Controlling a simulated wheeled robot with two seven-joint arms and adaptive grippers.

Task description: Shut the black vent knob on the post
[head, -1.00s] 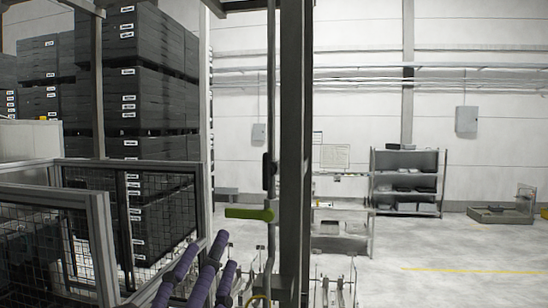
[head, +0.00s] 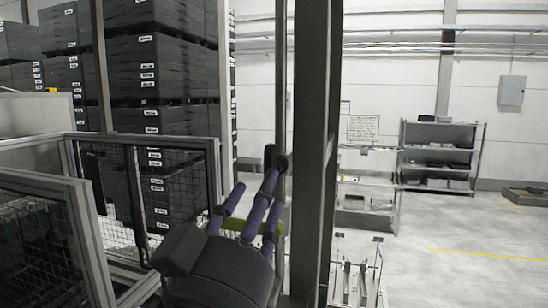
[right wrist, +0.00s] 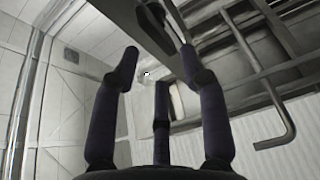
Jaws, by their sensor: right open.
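The black vent knob (head: 269,155) is on the thin upright pipe beside the grey post (head: 312,130) in the head view. A dark fingertip of my right gripper (head: 258,182) overlaps its lower right side, so I cannot tell whether they touch. The right gripper has purple-grey fingers, spread open and empty. In the right wrist view the open fingers (right wrist: 160,68) point up toward a dark beam, with a black rounded piece (right wrist: 150,16), probably the knob, beyond them. My left gripper is not in view.
A green lever (head: 240,226) on the pipe lies behind my fingers, partly hidden. A mesh guard fence (head: 150,140) stands at left, before stacked dark crates (head: 150,65). A shelf rack (head: 437,155) stands back right, with open floor (head: 440,225) in front.

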